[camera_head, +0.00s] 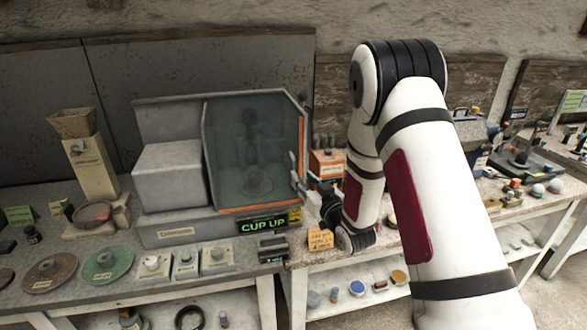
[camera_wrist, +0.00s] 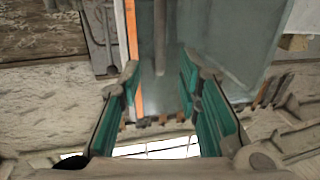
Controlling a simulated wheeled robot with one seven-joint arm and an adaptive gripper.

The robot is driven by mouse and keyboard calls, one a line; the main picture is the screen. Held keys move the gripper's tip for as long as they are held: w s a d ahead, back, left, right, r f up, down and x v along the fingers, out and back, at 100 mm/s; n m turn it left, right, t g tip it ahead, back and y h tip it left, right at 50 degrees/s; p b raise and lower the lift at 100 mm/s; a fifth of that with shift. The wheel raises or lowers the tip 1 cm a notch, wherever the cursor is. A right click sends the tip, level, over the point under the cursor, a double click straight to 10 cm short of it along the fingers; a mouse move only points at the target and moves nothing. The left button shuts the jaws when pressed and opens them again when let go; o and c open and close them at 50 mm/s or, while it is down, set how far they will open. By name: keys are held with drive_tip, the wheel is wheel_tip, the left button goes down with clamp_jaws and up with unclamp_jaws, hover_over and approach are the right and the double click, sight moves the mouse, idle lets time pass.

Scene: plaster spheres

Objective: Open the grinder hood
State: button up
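The grinder hood (camera_head: 240,140) is a clear, greenish panel with an orange edge, upright on the front of the grey grinder (camera_head: 172,178). A dark spindle shape shows dimly behind it. My gripper (camera_head: 300,182) is at the hood's right edge, partly hidden by its own links. In the wrist view, my gripper (camera_wrist: 160,70) is open, with its two fingers apart. The hood (camera_wrist: 225,50) and its orange edge (camera_wrist: 131,30) lie beyond the fingers. A grey vertical bar (camera_wrist: 160,35) shows between the fingertips; I cannot tell whether they touch it.
A lit "CUP UP" sign (camera_head: 263,225) sits below the hood. Several small control boxes (camera_head: 185,265) stand on the bench front. An orange box (camera_head: 327,163) is behind my gripper. An orange note block (camera_head: 320,238) lies below it. A hopper stand (camera_head: 90,165) is at left.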

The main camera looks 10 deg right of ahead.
sight(294, 169)
drive_tip(key=w, duration=0.2)
drive_tip(key=w+a, duration=0.1)
drive_tip(key=w, duration=0.4)
drive_tip(key=shift+w+a, duration=0.25)
clamp_jaws()
